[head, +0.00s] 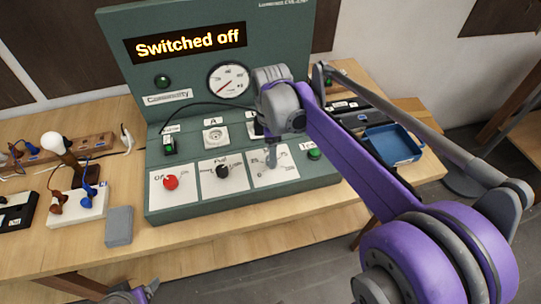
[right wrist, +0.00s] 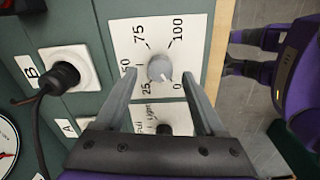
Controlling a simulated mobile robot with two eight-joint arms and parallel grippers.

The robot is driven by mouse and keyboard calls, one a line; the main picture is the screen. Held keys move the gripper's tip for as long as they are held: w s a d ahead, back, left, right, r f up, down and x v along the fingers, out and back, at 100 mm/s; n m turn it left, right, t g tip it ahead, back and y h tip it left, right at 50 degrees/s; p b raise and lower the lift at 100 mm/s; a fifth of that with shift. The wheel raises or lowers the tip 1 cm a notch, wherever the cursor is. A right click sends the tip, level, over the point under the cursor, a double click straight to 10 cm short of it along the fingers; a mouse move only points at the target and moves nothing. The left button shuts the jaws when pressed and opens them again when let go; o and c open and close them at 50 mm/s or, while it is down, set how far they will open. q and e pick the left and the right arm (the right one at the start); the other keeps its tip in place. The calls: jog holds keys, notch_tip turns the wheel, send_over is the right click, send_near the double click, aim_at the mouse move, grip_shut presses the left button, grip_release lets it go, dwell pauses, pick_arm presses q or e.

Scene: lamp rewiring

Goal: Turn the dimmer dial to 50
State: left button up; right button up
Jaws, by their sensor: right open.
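The dimmer dial (right wrist: 160,68) is a grey knob on a white plate (right wrist: 196,12) marked 0, 25, 50, 75 and 100. Its pale pointer mark faces the 0 side, at lower right in the right wrist view. My right gripper (right wrist: 160,77) is open, with one finger on each side of the knob; I cannot tell whether either touches it. In the head view my right gripper (head: 271,157) is over the right-hand plate (head: 283,175) and hides the knob. A small part of my left gripper (head: 131,296) shows at the bottom edge; its jaws are unclear.
The green console (head: 190,122) has a display (head: 186,43) reading "Switched off". Beside the dimmer are a black knob (head: 222,171) and a red knob (head: 171,182). A black plug (right wrist: 62,77) sits in socket B. A grey block (head: 119,226) and a blue tray (head: 393,144) flank the console.

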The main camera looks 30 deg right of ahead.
jog(key=shift+f, duration=1.05)
grip_shut()
